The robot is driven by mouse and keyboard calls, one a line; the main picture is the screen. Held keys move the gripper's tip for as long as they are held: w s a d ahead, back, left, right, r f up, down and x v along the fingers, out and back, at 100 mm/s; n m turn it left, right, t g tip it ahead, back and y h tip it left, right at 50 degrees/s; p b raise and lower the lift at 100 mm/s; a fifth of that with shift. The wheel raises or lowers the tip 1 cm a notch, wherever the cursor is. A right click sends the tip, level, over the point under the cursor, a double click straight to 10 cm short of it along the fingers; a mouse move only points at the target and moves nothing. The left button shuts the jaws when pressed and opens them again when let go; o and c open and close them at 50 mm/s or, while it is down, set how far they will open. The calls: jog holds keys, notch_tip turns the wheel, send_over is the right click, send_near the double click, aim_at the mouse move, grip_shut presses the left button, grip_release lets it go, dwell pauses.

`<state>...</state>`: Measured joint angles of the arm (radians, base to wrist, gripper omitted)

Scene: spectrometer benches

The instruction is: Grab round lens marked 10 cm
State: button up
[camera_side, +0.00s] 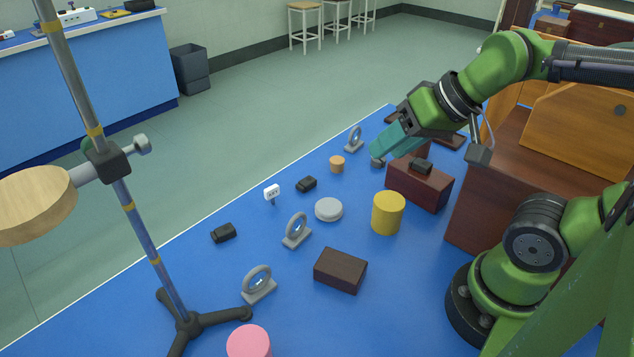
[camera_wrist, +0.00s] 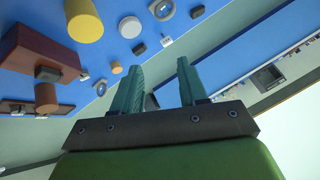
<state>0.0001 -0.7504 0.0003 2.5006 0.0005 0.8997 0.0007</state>
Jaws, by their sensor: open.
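Three round lenses in grey ring mounts stand upright on the blue bench top. In the side view one is at the far end (camera_side: 354,139), one in the middle (camera_side: 296,230), and one at the near end (camera_side: 260,284). Their markings are too small to read, so I cannot tell which is 10 cm. My gripper (camera_side: 380,148), with teal fingers, is raised above the bench's far part, right of the far lens. In the wrist view my gripper (camera_wrist: 161,66) is open with nothing between its fingers. Two lenses show there, at the top (camera_wrist: 162,9) and left (camera_wrist: 101,87).
A yellow cylinder (camera_side: 388,213), grey disc (camera_side: 329,209), small orange cylinder (camera_side: 337,164), dark brown block (camera_side: 340,271) and reddish-brown block (camera_side: 419,186) stand on the bench. A tripod stand (camera_side: 187,322) blocks the near left.

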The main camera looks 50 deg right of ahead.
jog(key=m+g+h, duration=0.7)
jog(key=m, duration=0.6)
send_near(355, 127)
jog(key=x, duration=1.1)
jog(key=shift+r, duration=0.1)
grip_shut()
